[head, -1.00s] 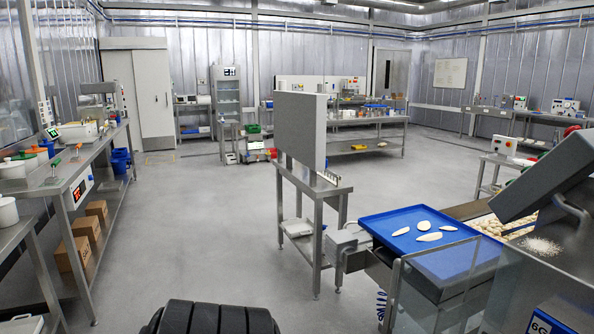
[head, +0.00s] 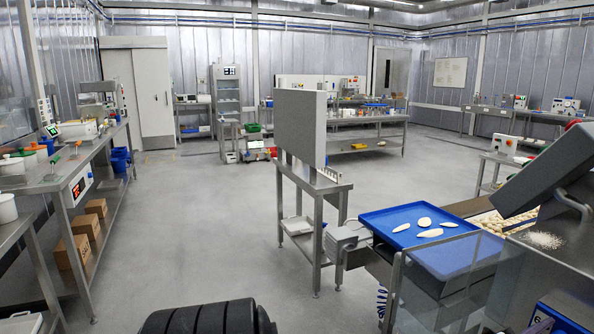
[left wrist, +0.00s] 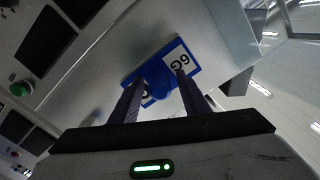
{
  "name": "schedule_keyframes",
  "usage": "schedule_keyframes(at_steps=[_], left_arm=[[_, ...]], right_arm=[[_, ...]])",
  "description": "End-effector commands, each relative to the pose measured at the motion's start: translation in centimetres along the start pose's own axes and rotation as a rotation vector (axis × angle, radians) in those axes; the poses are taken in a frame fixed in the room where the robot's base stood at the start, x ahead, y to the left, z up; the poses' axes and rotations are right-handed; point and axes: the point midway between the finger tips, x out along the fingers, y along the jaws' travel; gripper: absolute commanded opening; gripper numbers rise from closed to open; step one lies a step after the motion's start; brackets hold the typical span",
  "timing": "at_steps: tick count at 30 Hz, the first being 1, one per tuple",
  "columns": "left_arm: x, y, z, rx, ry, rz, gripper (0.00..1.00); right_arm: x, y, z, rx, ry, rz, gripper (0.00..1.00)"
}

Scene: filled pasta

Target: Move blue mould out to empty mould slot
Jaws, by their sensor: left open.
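The blue mould (left wrist: 158,88), with white labels reading 6G, sits at a pale metal machine face in the left wrist view. Its blue corner also shows at the lower right of the head view (head: 565,312), cut off by the frame edge. My left gripper (left wrist: 158,80) is open, with one dark finger on each side of the mould's blue middle part. I cannot tell whether the fingers touch it. My right gripper is in neither view. I cannot make out an empty mould slot.
A blue tray (head: 388,217) with several pale pieces stands left of the machine's tilted grey hopper (head: 535,170). A clear guard panel (head: 450,285) is in front of it. A steel stand with a grey panel (head: 302,127) stands further left. The floor (head: 210,225) at centre left is clear.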

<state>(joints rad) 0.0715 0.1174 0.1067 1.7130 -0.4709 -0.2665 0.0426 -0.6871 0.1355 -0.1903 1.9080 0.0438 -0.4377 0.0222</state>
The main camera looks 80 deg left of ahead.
Motion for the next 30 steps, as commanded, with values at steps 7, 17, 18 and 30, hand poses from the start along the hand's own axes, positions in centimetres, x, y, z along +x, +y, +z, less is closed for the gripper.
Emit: schedule_keyframes(at_steps=[7,17,18,30], left_arm=[[0.06,0.01,0.02,0.0,-0.001,0.0,0.42],[0.03,-0.01,0.0,0.0,-0.001,0.0,0.42],[0.03,-0.01,0.01,0.0,-0.002,0.0,0.42],[0.03,0.02,0.08,0.0,-0.001,0.0,0.07]], right_arm=[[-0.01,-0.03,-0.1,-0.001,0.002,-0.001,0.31],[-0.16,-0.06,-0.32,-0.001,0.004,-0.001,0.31],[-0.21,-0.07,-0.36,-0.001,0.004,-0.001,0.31],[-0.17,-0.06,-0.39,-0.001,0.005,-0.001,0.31]])
